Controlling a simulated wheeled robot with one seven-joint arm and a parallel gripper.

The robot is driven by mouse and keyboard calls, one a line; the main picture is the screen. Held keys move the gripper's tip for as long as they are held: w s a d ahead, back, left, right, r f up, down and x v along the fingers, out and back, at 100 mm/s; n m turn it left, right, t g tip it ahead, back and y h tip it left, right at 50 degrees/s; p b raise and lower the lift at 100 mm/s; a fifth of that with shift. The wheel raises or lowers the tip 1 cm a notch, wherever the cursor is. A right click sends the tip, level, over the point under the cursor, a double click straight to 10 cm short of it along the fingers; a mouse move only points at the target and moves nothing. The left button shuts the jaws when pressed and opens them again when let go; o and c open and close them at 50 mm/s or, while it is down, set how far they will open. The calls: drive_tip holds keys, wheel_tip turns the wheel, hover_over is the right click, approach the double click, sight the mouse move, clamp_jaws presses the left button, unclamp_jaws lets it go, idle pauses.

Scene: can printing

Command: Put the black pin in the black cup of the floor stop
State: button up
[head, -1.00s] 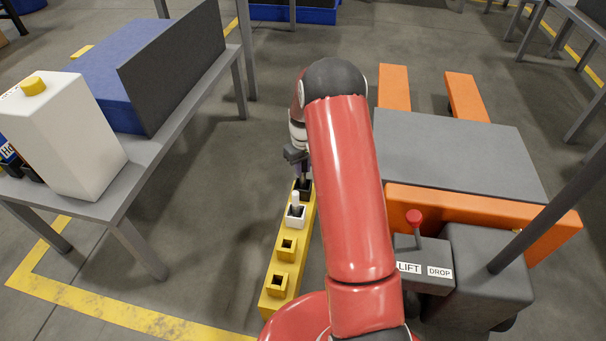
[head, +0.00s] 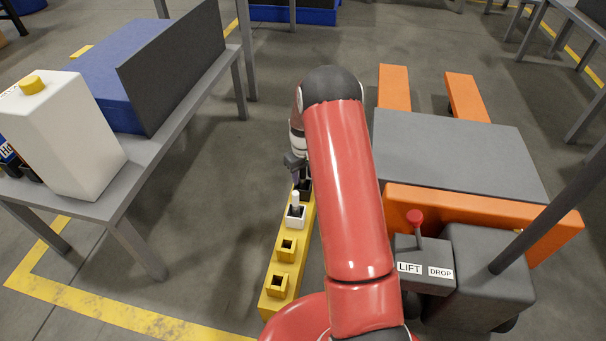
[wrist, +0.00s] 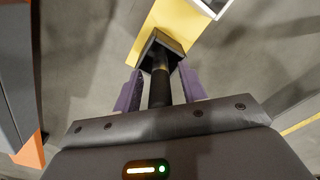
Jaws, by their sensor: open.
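The yellow floor stop (head: 270,262) lies on the floor left of my arm, with a row of square cups. Its black cup (head: 306,187) is at the far end, partly hidden by my gripper in the head view. In the wrist view the black pin (wrist: 160,88) stands between my gripper's purple fingers, its far end inside the black cup (wrist: 174,46). My gripper (wrist: 160,88) is open, with a finger on each side of the pin. How deep the pin sits cannot be told.
A white pin (head: 295,202) stands in the white cup (head: 291,222). Two yellow cups nearer me look empty. A pallet truck with orange forks (head: 394,88) and a lift lever (head: 414,217) is at right. A grey table (head: 150,175) is at left.

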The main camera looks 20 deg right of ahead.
wheel_tip(320, 180, up, 13)
drive_tip(key=shift+f+p, duration=0.2)
drive_tip(key=shift+p, duration=0.55)
drive_tip(key=s+a+r+t, duration=0.1)
drive_tip(key=s+a+r, duration=0.1)
drive_tip(key=s+r, duration=0.3)
drive_tip(key=s+a+r+m+t, duration=0.1)
drive_tip(key=s+a+r, duration=0.2)
drive_tip(key=r, duration=0.4)
drive_tip(key=s+a+r+t, duration=0.1)
drive_tip(key=s+a+r, duration=0.1)
drive_tip(key=s+r, duration=0.3)
drive_tip(key=s+a+r+t, duration=0.1)
drive_tip(key=s+a+r, duration=0.1)
drive_tip(key=s, duration=0.8)
drive_tip(key=s+a+r+m+t, duration=0.1)
drive_tip(key=s+a+r, duration=0.2)
drive_tip(key=s, duration=0.7)
drive_tip(key=shift+a+r+t, duration=0.15)
drive_tip(key=shift+r+t, duration=0.1)
drive_tip(key=shift+t, duration=0.05)
wheel_tip(320, 180, up, 6)
drive_tip(key=p, duration=0.6)
